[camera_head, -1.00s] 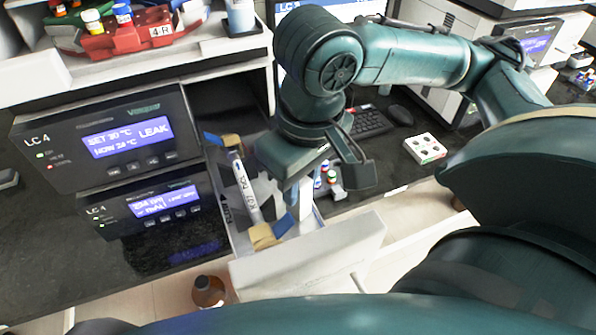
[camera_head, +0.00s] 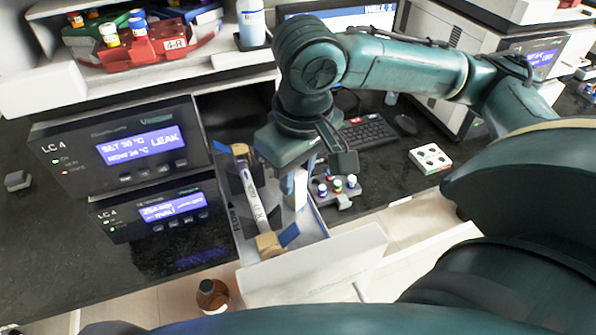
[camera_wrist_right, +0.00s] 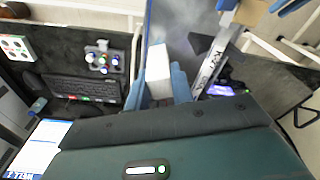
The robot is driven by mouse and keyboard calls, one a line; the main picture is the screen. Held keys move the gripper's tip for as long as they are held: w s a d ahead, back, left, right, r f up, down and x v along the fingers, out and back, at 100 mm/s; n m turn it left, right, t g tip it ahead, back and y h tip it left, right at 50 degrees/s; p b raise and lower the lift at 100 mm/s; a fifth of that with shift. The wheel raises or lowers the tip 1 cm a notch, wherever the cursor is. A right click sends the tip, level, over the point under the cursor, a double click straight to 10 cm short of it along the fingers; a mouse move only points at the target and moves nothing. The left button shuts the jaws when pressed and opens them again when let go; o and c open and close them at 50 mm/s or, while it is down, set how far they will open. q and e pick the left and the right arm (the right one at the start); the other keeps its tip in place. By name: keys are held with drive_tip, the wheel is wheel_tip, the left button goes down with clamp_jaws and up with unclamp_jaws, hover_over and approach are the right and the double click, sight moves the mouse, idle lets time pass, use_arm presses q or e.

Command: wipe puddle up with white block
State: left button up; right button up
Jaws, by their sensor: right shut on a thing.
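My right gripper (camera_head: 297,186) reaches down over an open pale drawer (camera_head: 315,270) and is shut on the white block (camera_head: 300,189). In the right wrist view the block (camera_wrist_right: 158,72) sits between the blue fingertips, over the drawer's grey floor (camera_wrist_right: 185,32). I cannot tell whether the block touches that floor. No clear puddle outline shows in the drawer; part of the floor is hidden by my gripper. A glossy dark patch (camera_head: 165,258) lies on the counter left of the drawer; I cannot tell whether it is liquid or reflection. My left gripper is not in view.
A labelled column (camera_head: 252,197) in tan and blue holders lies along the drawer's left side. Two LC 4 modules (camera_head: 125,150) stand left, the upper reading LEAK. A brown bottle (camera_head: 212,296) stands in front. A vial rack (camera_head: 338,190) and keyboard (camera_head: 366,133) are right.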

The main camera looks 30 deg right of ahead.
drive_tip(key=shift+s+a+p, duration=0.2)
drive_tip(key=shift+s+p, duration=0.35)
drive_tip(key=shift+s, duration=0.55)
drive_tip(key=shift+s+a+f+b, duration=0.1)
drive_tip(key=shift+a+f+b, duration=0.05)
drive_tip(key=shift+b, duration=0.45)
drive_tip(key=shift+s+a+b, duration=0.15)
drive_tip(key=shift+s+b, duration=0.45)
drive_tip(key=shift+b, duration=0.55)
drive_tip(key=shift+s+r, duration=0.25)
